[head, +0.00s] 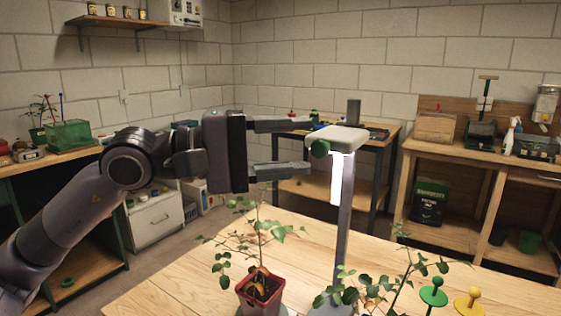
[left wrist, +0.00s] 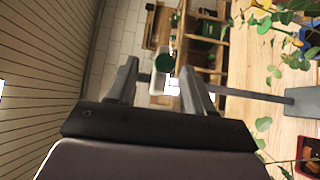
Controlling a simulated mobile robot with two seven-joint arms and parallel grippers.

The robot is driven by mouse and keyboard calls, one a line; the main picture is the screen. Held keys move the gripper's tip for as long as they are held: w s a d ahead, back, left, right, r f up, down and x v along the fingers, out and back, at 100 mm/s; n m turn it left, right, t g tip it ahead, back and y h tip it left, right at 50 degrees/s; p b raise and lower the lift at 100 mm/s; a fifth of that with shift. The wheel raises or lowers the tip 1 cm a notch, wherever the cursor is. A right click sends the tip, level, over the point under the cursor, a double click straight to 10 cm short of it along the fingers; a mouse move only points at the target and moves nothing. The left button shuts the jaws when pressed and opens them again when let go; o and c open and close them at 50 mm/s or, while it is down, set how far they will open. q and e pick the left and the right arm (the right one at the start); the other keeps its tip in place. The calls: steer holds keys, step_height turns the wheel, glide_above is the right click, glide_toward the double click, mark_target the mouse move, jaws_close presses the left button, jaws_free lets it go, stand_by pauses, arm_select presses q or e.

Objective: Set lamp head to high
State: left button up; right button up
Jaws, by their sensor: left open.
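The lamp head (head: 340,137) is a pale block with a lit white strip under it, on a grey upright post (head: 344,215) above the wooden table. A green round knob (head: 319,149) sits on its side facing my left gripper. My left gripper (head: 283,146) is open, its two fingers pointing right toward the lamp head, one higher and one lower than the knob. In the left wrist view the green knob (left wrist: 164,63) shows between and just beyond the fingertips. I cannot tell whether any finger touches the lamp. My right gripper is not in view.
A seedling in a red pot (head: 261,291) stands on the wooden table (head: 170,292) below my left gripper. More leafy stems, a green peg (head: 433,292) and a yellow peg (head: 469,301) are at the front right. Benches stand behind.

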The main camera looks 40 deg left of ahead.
arm_select(q)
steer(key=shift+s+a+f, duration=0.1)
steer(key=shift+s+a, duration=0.2)
steer(key=shift+s, duration=0.05)
steer(key=shift+s+a+b, duration=0.1)
steer(key=shift+b, duration=0.2)
steer(key=shift+s, duration=0.1)
